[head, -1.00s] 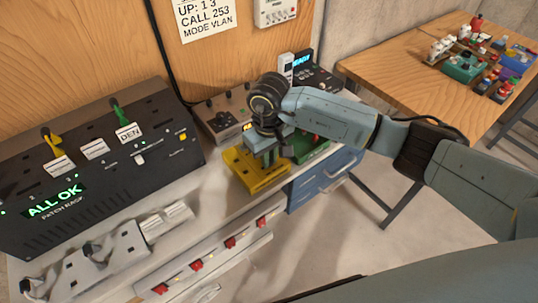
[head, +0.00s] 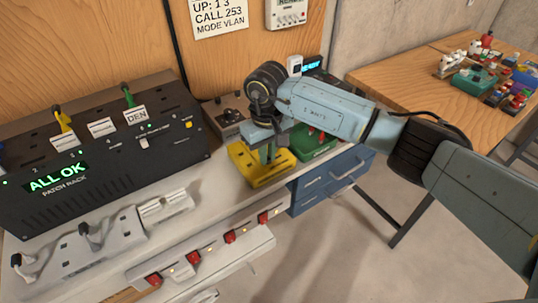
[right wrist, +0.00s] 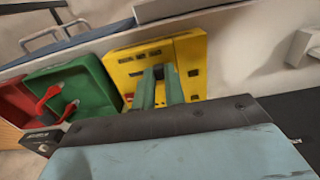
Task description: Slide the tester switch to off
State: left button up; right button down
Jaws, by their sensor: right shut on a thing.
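The yellow box (head: 265,177), which seems to be the tester, sits on the bench's right end; it also shows in the right wrist view (right wrist: 192,50). My right gripper (head: 267,156) points down onto its top. In the right wrist view its green fingers (right wrist: 159,74) are close together on the box's upper face, shut on a small grey part between the tips, probably the slide switch. The fingers hide most of that part, and I cannot read its position. My left gripper is not in view.
A green box (head: 318,147) with red leads stands right beside the yellow box. The black patch rack (head: 90,185) reads "ALL OK" at the left. A power strip with red switches (head: 229,236) runs along the bench front. Blue drawers (head: 330,180) are below right.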

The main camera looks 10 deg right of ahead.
jog(key=c, duration=1.4)
grip_release()
jog(key=shift+s+a, duration=0.1)
jog(key=shift+a, duration=0.2)
jog(key=shift+c, duration=0.2)
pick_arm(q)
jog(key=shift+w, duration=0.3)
pick_arm(e)
jog(key=shift+d, duration=0.1)
jog(key=shift+r, duration=0.25)
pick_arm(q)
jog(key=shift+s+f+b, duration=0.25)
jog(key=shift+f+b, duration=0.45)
pick_arm(e)
notch_tip(320, 180, up, 13)
